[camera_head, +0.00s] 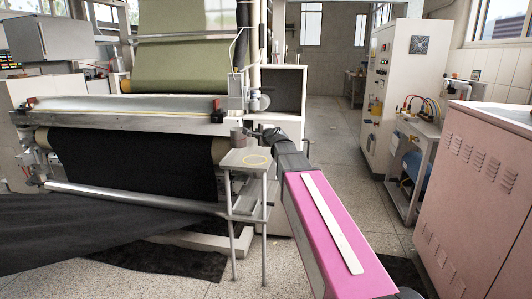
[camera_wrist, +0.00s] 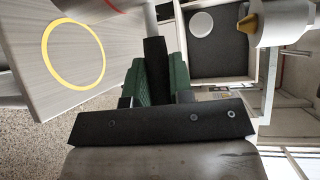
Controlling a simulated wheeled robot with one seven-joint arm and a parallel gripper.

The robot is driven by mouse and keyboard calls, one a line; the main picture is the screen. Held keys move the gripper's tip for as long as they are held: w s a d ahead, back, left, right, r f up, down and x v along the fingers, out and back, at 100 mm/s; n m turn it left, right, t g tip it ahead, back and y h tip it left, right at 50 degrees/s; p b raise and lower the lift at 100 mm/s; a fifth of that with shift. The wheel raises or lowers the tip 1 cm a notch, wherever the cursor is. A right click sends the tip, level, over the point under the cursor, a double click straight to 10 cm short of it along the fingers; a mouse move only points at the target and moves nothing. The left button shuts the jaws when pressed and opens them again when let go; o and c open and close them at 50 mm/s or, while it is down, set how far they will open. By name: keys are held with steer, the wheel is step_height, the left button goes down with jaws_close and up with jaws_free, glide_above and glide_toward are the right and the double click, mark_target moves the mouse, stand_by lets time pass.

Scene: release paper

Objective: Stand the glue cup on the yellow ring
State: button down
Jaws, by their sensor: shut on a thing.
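The glue cup (camera_head: 237,138) shows as a small dark grey cup at the back left of a small side table (camera_head: 240,184). It looks upright; I cannot tell whether it touches the tabletop. My gripper (camera_head: 258,133) is at its right side, shut on it. In the wrist view, the green-padded fingers of my gripper (camera_wrist: 156,80) close around a dark upright piece, and most of the cup is not clearly visible. The yellow ring (camera_head: 258,171) lies flat and empty on the tabletop, nearer the front right than the cup. It also shows in the wrist view (camera_wrist: 103,65).
A large machine with a black fabric roll (camera_head: 130,165) stands directly behind and left of the table. A pink cabinet (camera_head: 475,190) is at the right, a white control cabinet (camera_head: 395,90) farther back.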

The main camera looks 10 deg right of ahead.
steer(key=w+d+f, duration=0.4)
steer(key=d+f, duration=0.3)
steer(key=f, duration=0.2)
steer(key=shift+w+d, duration=0.3)
steer(key=shift+d, duration=0.05)
steer(key=shift+f, duration=0.25)
steer(key=c, duration=1)
jaws_free()
steer(key=shift+r, duration=0.2)
